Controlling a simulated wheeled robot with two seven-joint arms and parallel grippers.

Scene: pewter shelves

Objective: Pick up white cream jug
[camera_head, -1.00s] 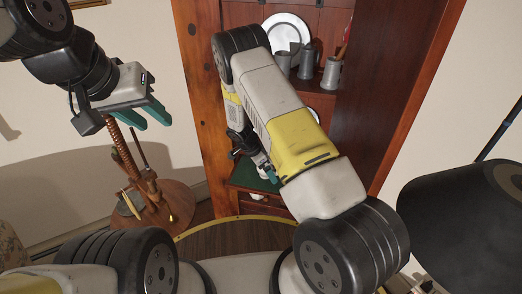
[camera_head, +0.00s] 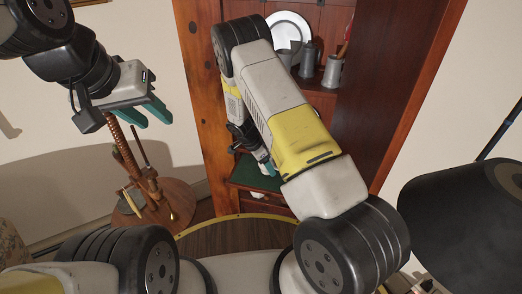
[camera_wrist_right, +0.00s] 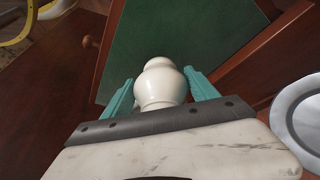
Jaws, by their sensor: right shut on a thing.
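The white cream jug (camera_wrist_right: 161,84) is a glossy, rounded white vessel in the right wrist view. It sits between the two teal fingers of my right gripper (camera_wrist_right: 160,80), which is shut on it. The gripper hides the jug's near end. In the head view my right gripper (camera_head: 268,167) is small and partly behind my arm, near the green surface of the cabinet; I cannot make out the jug there. My left gripper (camera_head: 148,110) is open and empty at the upper left, its teal fingers apart, far from the jug.
The green surface (camera_wrist_right: 165,35) lies behind the jug in the wooden cabinet. A metal plate (camera_wrist_right: 302,108) is near on the right. Above are a plate (camera_head: 287,30) and pewter mugs (camera_head: 332,72). A round wooden stand (camera_head: 150,205) is left; a dark lampshade (camera_head: 460,215) is right.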

